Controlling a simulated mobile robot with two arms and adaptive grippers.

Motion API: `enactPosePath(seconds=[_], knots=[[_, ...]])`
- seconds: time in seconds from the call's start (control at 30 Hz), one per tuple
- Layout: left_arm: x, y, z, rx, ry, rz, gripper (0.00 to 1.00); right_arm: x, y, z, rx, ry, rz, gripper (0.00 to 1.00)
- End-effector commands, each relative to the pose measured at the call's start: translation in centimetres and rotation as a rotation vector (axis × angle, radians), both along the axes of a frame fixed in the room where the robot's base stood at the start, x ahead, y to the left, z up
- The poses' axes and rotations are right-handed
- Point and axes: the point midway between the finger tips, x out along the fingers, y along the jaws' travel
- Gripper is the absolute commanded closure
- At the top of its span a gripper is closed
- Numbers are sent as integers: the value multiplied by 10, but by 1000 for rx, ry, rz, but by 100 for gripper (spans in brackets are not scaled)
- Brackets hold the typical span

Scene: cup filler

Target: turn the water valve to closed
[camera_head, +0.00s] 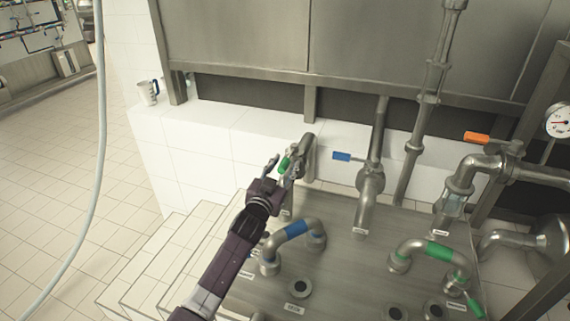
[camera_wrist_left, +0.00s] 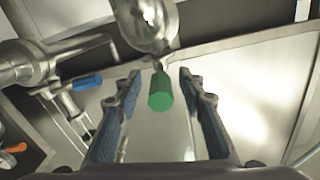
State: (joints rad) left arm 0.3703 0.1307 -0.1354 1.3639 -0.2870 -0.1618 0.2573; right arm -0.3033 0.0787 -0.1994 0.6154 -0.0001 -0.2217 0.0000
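My left gripper (camera_head: 282,168) is open at a valve with a green handle (camera_head: 284,162) on a bent metal pipe (camera_head: 305,147). In the left wrist view, the green handle (camera_wrist_left: 161,92) lies between the two spread fingers, with a visible gap on each side. A valve with a blue handle (camera_head: 343,157) stands to the right; its handle points left from an upright pipe, and it also shows in the left wrist view (camera_wrist_left: 87,82). The small labels are too small to read, so I cannot tell which valve is the water valve. My right gripper is not in view.
An orange-handled valve (camera_head: 477,138) and a pressure gauge (camera_head: 558,121) are at the right. Bent pipes with a blue band (camera_head: 296,229) and a green band (camera_head: 438,250) rise from the metal top (camera_head: 345,270). A jug (camera_head: 148,93) stands on the white tiled ledge.

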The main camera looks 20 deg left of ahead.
Motion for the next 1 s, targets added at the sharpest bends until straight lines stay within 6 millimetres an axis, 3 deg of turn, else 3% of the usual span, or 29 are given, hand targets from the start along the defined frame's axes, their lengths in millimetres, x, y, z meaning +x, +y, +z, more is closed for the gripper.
enactPosePath(seconds=[0.13, 0.4, 0.73, 1.0], knots=[[5, 0, 0, -1, 0, 0, 63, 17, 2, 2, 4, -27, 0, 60], [6, 0, 0, 0, 0, 0, 64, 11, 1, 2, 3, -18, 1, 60], [5, 0, 0, 0, 0, 0, 100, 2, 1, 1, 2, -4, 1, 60], [5, 0, 0, 0, 0, -1, 100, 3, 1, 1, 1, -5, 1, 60]])
